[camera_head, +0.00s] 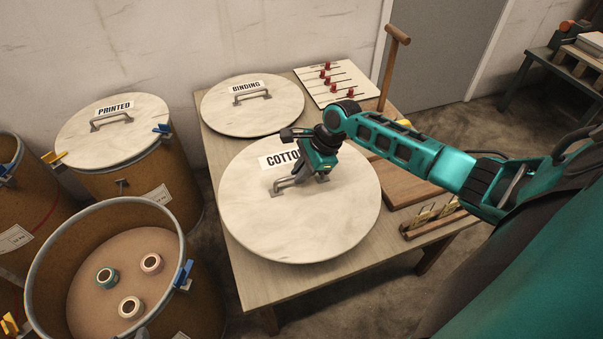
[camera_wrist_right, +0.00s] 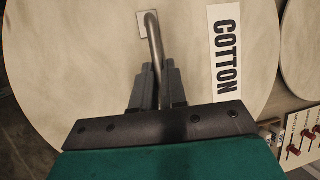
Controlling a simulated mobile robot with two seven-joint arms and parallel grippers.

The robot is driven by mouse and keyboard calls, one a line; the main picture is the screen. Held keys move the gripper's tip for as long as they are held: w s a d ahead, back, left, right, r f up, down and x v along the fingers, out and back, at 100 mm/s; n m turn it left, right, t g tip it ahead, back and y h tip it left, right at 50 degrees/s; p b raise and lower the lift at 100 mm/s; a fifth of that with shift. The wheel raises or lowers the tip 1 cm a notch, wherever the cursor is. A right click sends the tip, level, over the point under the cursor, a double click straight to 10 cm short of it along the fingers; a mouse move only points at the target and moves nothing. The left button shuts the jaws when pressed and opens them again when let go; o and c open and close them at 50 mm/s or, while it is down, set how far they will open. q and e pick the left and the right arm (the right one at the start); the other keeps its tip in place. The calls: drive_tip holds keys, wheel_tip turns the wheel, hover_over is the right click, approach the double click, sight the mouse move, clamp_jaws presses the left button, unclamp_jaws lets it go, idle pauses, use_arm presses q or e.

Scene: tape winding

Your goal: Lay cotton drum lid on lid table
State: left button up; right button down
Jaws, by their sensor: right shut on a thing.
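The cotton drum lid (camera_head: 300,225) is a large round pale disc with a "COTTON" label and a metal handle. It lies flat over the lid table (camera_head: 253,290), a wooden table; whether it touches the tabletop is hard to tell. My right gripper (camera_head: 300,178) is shut on the lid's handle, and the wrist view shows the handle (camera_wrist_right: 153,45) between its fingers (camera_wrist_right: 155,88). The open drum (camera_head: 110,245) at lower left has several tape rolls inside, including a teal one (camera_head: 107,278). My left gripper is not in view.
The binding lid (camera_head: 250,112) lies at the table's back left. A board with red pegs (camera_head: 337,82) is behind, and a wooden rack (camera_head: 435,220) sits at the right edge. The printed lid (camera_head: 112,135) covers another drum (camera_head: 160,180) on the left.

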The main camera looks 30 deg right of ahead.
sight(302, 186)
wheel_tip(302, 186, down, 6)
drive_tip(key=b, duration=0.6)
drive_tip(key=shift+r+b, duration=0.1)
drive_tip(key=shift+b, duration=0.3)
drive_tip(key=shift+w+f, duration=0.1)
drive_tip(key=shift+f, duration=1.85)
drive_tip(key=c, duration=1.1)
unclamp_jaws()
drive_tip(key=shift+s+f, duration=0.15)
drive_tip(key=shift+s, duration=0.05)
drive_tip(key=p+v, duration=0.4)
drive_tip(key=v, duration=0.7)
drive_tip(key=shift+w+d+r+p, duration=0.1)
drive_tip(key=shift+d+r+p, duration=0.05)
drive_tip(key=shift+r+p, duration=0.2)
drive_tip(key=shift+s+d+r, duration=0.2)
drive_tip(key=shift+d+r, duration=0.05)
drive_tip(key=shift+r, duration=0.35)
